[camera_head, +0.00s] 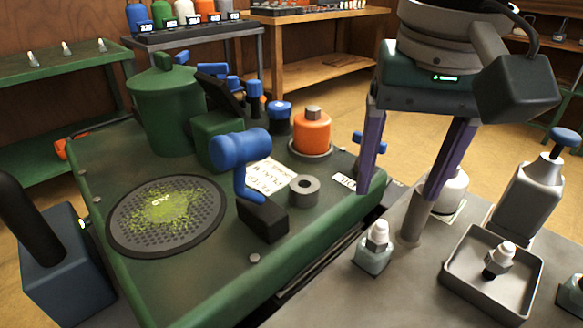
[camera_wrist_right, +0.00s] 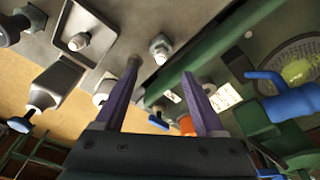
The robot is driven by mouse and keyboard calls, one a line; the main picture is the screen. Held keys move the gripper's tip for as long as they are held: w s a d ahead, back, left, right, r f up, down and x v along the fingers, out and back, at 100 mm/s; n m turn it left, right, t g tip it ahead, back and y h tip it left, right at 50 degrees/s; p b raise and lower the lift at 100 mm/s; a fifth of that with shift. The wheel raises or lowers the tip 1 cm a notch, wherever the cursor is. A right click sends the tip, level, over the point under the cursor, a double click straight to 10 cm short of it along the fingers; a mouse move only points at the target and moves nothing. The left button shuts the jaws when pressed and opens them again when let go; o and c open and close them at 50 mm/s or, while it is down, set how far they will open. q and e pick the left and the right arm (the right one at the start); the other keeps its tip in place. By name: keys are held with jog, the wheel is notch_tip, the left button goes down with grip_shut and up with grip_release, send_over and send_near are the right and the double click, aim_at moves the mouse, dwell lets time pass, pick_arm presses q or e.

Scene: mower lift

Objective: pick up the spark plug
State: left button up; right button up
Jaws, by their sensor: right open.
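One spark plug (camera_head: 498,260) with a white top and dark lower end is in a shallow grey tray (camera_head: 446,276) on the grey bench. Another spark plug (camera_head: 377,236) stands upright in a small pale holder left of the tray. A third (camera_head: 575,288) is cut by the right edge. My right gripper (camera_head: 388,208) is open and empty, its purple fingers pointing down behind the held plug. In the right wrist view, the fingers (camera_wrist_right: 161,72) are apart, with the tray plug (camera_wrist_right: 79,41) and holder plug (camera_wrist_right: 160,47) beyond them. My left gripper's fingers are out of view.
The green mower deck (camera_head: 225,285) carries a blue-handled lever (camera_head: 240,150), a grey ring (camera_head: 304,190) and an orange part (camera_head: 311,133). A grey bottle (camera_head: 530,190) with a blue knob stands behind the tray. More plugs stand on the green shelf (camera_head: 50,72).

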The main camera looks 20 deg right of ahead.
aim_at(382, 224)
jog(key=f, duration=0.2)
jog(key=f+b, duration=0.1)
jog(key=shift+w+f, duration=0.3)
jog(key=shift+f, duration=0.1)
jog(key=f, duration=0.1)
jog(key=f+b, duration=0.1)
jog(key=f, duration=0.1)
jog(key=f+b, duration=0.1)
jog(key=f, duration=0.1)
jog(key=shift+w+d+f, duration=0.15)
jog(key=shift+w+d, duration=0.2)
jog(key=shift+w, duration=0.05)
grip_shut()
